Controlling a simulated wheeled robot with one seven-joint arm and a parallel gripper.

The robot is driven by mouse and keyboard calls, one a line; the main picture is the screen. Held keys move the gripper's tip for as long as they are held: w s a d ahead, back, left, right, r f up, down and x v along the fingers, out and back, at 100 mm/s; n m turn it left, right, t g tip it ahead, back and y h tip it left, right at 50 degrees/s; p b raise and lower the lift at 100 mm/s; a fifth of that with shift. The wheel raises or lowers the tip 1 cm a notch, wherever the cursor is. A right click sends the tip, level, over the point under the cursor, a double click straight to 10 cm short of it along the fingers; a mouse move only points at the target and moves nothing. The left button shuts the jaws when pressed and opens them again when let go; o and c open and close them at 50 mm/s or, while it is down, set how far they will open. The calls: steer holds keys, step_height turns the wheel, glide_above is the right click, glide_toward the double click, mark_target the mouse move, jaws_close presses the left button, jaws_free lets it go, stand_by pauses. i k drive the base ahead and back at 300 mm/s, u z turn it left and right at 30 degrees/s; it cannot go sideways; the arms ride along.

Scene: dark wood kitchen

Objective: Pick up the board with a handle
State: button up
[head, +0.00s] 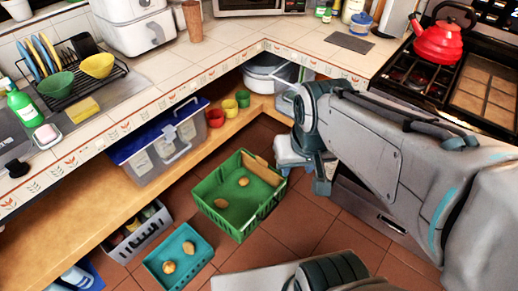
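I cannot be sure which thing is the board with a handle. A dark flat rectangular piece (350,42) lies on the right part of the tiled counter, and no handle shows on it. A narrow brown wooden piece (193,20) stands upright at the back of the counter, right of the white appliance; its shape is too small to tell. My arm reaches in from the right. Its far end, with my gripper (321,186), hangs over the floor by the counter corner, apart from both pieces. The fingers cannot be made out clearly.
A green crate (217,213) and a teal crate (150,265) stand on the tiled floor with potato-like items. A lidded bin (150,160) and small pots are on the low shelf. A dish rack (70,88) is at left. A red kettle (437,44) sits on the stove.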

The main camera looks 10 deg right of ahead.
mark_target(259, 167)
steer(key=u, duration=0.05)
steer(key=k, duration=0.9)
steer(key=z, duration=0.85)
steer(key=i, duration=1.8)
steer(key=u, duration=0.95)
steer(key=i, duration=0.45)
steer(key=u, duration=0.4)
